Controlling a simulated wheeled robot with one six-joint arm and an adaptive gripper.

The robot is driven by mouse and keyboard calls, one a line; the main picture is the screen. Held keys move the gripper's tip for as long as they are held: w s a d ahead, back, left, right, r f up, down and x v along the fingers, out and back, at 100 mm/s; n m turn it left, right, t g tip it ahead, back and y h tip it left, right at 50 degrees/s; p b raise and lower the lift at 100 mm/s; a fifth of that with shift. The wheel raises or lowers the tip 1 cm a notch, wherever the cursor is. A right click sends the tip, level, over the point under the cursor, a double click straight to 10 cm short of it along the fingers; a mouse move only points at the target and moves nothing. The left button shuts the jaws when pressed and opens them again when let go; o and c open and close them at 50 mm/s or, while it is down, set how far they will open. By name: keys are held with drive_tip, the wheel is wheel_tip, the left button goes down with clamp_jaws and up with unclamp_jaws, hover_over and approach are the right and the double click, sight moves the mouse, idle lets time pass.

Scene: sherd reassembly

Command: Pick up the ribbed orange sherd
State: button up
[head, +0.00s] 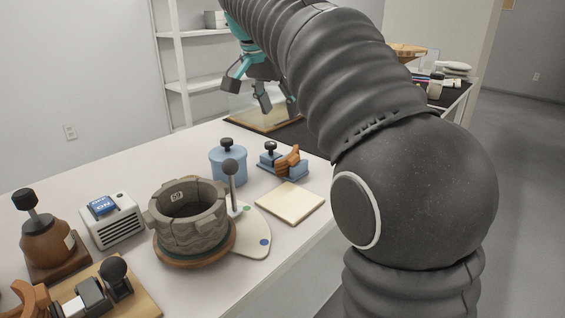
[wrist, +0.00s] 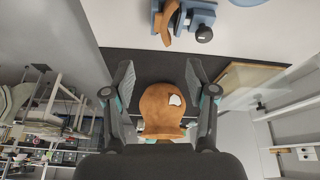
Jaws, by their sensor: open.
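A rounded orange-brown piece with a white patch (wrist: 160,108) shows between my gripper's fingers in the wrist view, over the dark mat (wrist: 150,65). I cannot make out ribs on it, and I cannot tell its distance from the fingers. It is not visible in the head view, where my arm covers part of the mat. My gripper (head: 263,95) is open, its fingers apart on either side of the piece in the wrist view (wrist: 160,72). A curved orange piece (head: 288,160) sits in a blue holder (head: 268,160); it also shows in the wrist view (wrist: 167,22).
A grey pieced-together vessel (head: 190,228), a blue lidded jar (head: 228,165), a pale square pad (head: 289,202) and a white box (head: 111,222) stand nearer on the white table. Shelves (head: 190,85) stand behind.

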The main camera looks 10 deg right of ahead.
sight(294, 153)
drive_tip(key=b+x, duration=0.2)
drive_tip(key=x, duration=1.1)
drive_tip(key=shift+w+d+f, duration=0.25)
drive_tip(key=shift+w, duration=0.05)
drive_tip(key=c, duration=0.9)
